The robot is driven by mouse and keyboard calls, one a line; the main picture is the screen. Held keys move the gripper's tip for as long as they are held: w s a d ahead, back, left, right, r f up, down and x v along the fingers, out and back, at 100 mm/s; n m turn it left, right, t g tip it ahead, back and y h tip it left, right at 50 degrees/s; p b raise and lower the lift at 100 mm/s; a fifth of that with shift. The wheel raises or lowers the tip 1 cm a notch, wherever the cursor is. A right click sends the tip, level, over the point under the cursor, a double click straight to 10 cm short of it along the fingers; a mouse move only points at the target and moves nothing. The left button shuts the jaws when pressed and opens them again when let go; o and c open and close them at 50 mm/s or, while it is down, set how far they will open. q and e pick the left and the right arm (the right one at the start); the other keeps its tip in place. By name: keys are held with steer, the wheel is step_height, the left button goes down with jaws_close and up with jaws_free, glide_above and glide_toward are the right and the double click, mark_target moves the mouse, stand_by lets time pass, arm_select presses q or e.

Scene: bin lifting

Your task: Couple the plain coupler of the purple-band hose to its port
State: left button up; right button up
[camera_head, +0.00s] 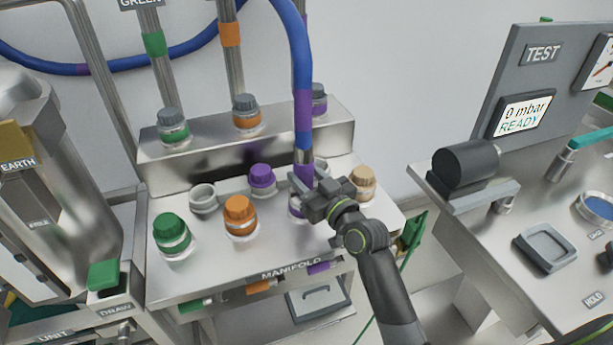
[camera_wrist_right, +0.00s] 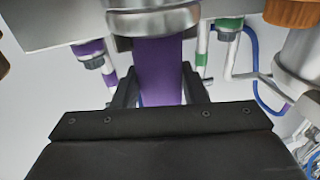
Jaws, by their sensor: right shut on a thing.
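The blue hose (camera_head: 300,40) with a purple band (camera_head: 303,104) hangs down to a coupler with a metal collar (camera_head: 304,156) and a purple body. My right gripper (camera_head: 307,182) is shut on this coupler, which is roughly upright above the manifold deck. In the right wrist view the purple body (camera_wrist_right: 158,70) sits between the fingers, with a metal ring (camera_wrist_right: 155,20) at its end. A pale port with a purple tint (camera_head: 297,207) shows just below the gripper, partly hidden by it. I cannot tell whether the coupler is seated. My left gripper is not in view.
On the manifold (camera_head: 190,282) stand green (camera_head: 170,227), orange (camera_head: 239,209), purple (camera_head: 262,176) and tan (camera_head: 362,178) capped fittings near the gripper, plus an open grey ring (camera_head: 203,197). A test bench (camera_head: 500,255) stands right; its display (camera_head: 524,116) reads "0 mbar READY".

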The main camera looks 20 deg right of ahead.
steer(key=shift+f, duration=0.1)
stand_by(0.3)
steer(key=o, duration=1.3)
steer(key=shift+c, duration=0.2)
steer(key=shift+s, duration=0.1)
steer(key=r+b+v, duration=0.1)
steer(key=b+v, duration=0.2)
steer(key=v, duration=1.4)
steer(key=shift+f, duration=0.5)
steer(key=shift+s, duration=0.15)
